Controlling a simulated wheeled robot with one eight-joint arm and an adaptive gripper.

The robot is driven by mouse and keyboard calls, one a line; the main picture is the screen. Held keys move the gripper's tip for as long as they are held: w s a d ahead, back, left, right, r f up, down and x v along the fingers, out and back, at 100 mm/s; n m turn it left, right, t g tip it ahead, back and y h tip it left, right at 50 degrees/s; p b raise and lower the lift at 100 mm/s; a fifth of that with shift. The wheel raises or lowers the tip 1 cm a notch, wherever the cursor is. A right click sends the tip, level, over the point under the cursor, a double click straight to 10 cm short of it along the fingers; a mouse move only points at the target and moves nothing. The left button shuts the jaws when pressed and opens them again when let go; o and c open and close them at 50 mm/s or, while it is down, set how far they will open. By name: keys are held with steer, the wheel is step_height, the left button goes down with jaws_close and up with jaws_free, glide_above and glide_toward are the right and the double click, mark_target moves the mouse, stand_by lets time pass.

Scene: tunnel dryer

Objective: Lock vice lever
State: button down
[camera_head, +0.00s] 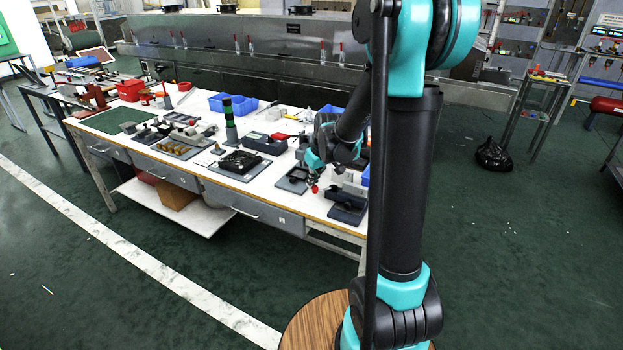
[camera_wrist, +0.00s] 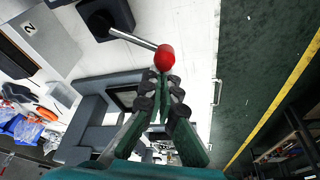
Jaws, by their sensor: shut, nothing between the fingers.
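The lever is a metal rod (camera_wrist: 132,38) with a red knob (camera_wrist: 165,57) at its end. In the wrist view it runs from a dark block (camera_wrist: 105,16) at the top out to the right. The red knob also shows small in the head view (camera_head: 314,189), near the table's front edge. My gripper (camera_wrist: 161,76) is shut and empty. Its fingertips are right at the knob; I cannot tell whether they touch it. A grey vice-like body (camera_wrist: 92,102) lies beside my fingers in the wrist view. The arm partly hides this area in the head view.
The white workbench (camera_head: 215,139) holds several fixtures, a green-black post (camera_head: 230,128) and blue bins (camera_head: 233,103). A dark grey fixture (camera_head: 347,207) stands right of the knob at the bench corner. Green floor (camera_wrist: 245,75) lies past the table edge in the wrist view.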

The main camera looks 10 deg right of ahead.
steer(key=s+n, duration=0.1)
steer(key=s+n+y, duration=0.1)
steer(key=n, duration=0.1)
steer(key=shift+s+d+n+g, duration=0.2)
steer(key=shift+d+n+g, duration=0.1)
steer(key=shift+d+g, duration=0.1)
steer(key=shift+s+d+n, duration=0.35)
steer(key=shift+s+n, duration=0.25)
steer(key=shift+n, duration=0.4)
steer(key=shift+s+d, duration=0.3)
steer(key=shift+s+g, duration=0.1)
steer(key=shift+g, duration=0.2)
steer(key=shift+w+a, duration=0.2)
steer(key=shift+a, duration=0.15)
steer(key=w+a, duration=0.1)
steer(key=a, duration=0.1)
steer(key=shift+w+a, duration=0.35)
steer(key=shift+a, duration=0.05)
steer(key=v, duration=0.9)
steer(key=shift+d+r, duration=0.25)
steer(key=shift+s, duration=0.15)
